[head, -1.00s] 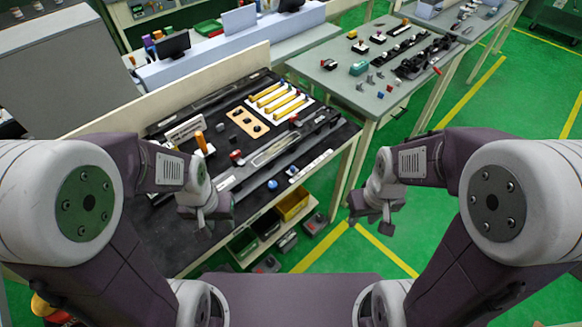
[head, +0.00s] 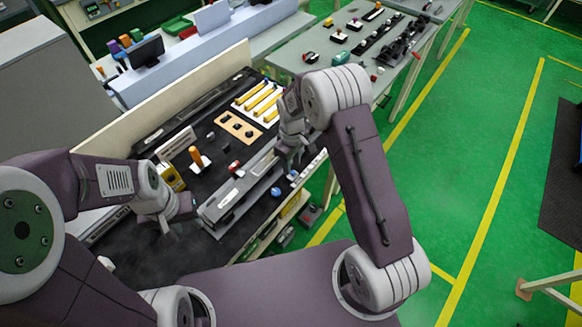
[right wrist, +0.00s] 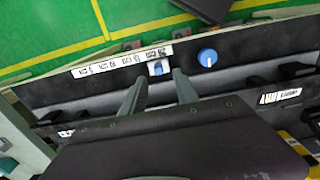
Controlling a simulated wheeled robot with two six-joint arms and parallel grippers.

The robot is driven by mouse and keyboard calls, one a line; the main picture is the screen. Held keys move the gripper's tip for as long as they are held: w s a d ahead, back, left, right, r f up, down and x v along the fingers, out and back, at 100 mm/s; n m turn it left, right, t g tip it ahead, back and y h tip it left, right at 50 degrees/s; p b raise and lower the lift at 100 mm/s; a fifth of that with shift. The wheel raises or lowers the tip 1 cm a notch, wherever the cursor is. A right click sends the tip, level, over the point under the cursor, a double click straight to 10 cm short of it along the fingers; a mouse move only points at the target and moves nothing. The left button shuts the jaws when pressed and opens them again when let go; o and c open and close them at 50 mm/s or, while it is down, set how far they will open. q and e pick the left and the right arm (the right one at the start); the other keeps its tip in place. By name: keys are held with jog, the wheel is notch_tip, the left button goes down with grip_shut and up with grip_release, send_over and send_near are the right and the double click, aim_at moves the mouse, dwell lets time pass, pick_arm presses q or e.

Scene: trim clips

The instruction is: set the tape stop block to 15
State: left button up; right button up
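The tape stop block (right wrist: 158,69), small and blue-white, shows in the right wrist view at the end of the white printed tape (right wrist: 110,63). Its figures are too small to read. My right gripper (right wrist: 160,77) is open, with one fingertip on either side of the block; I cannot tell whether they touch it. In the head view my right gripper (head: 290,158) is over the bench's right front part. My left gripper (head: 172,217) hangs over the bench's near left part; its fingers are too unclear to judge.
A round blue knob (right wrist: 207,58) is close beside the block; it also shows in the head view (head: 276,191). An orange-handled lever (head: 197,158), a tan board (head: 238,128) and yellow bars (head: 258,97) are on the dark bench. Green floor is free to the right.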

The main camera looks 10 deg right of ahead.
aim_at(293, 172)
jog(key=f, duration=0.3)
jog(key=shift+s+d+f+p, duration=0.1)
jog(key=shift+d+f+p, duration=0.1)
jog(key=shift+f+p, duration=0.1)
jog(key=shift+s+d+f, duration=0.1)
jog(key=shift+s, duration=0.05)
jog(key=shift+w, duration=0.2)
jog(key=c, duration=0.3)
jog(key=shift+a+f, duration=0.1)
jog(key=shift+a, duration=0.1)
grip_shut()
jog(key=shift+d, duration=0.1)
